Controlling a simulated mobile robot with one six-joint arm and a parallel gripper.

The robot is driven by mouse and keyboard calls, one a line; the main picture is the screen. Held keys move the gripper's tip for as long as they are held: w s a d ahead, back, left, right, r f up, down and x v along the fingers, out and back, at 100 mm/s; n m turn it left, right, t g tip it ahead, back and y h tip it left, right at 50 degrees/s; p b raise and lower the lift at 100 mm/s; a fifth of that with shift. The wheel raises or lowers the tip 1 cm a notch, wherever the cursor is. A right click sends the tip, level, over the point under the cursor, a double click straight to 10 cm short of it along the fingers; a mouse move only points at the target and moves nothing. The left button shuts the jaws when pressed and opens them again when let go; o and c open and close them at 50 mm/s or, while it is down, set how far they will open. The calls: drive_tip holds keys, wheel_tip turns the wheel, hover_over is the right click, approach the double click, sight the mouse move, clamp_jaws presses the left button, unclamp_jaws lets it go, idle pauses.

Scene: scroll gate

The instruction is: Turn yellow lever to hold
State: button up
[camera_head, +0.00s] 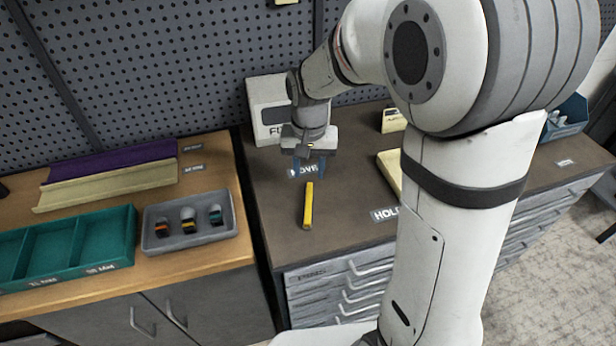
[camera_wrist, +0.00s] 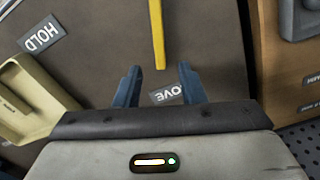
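The yellow lever (camera_head: 308,205) lies on the dark bench top, pointing from the front edge toward the back. In the wrist view its end (camera_wrist: 158,40) reaches down to just ahead of the gap between my fingers. My gripper (camera_head: 308,168) is just beyond the lever's far end, with its blue fingers (camera_wrist: 157,90) spread and nothing between them. A "MOVE" label (camera_head: 306,171) is partly hidden by my fingers. A "HOLD" label (camera_head: 384,214) lies to the right of the lever; it also shows in the wrist view (camera_wrist: 41,34) at upper left.
A cream tray (camera_head: 391,166) lies right of the lever, partly behind my arm. A white box (camera_head: 267,108) stands at the back. On the wooden bench at left are a grey tray (camera_head: 163,243) with small items and a teal divided tray (camera_head: 118,235).

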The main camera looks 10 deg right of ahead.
sight(309, 193)
wheel_tip(309, 193, down, 7)
drive_tip(key=shift+f, duration=0.1)
drive_tip(key=shift+c, duration=0.3)
clamp_jaws()
idle(0.5)
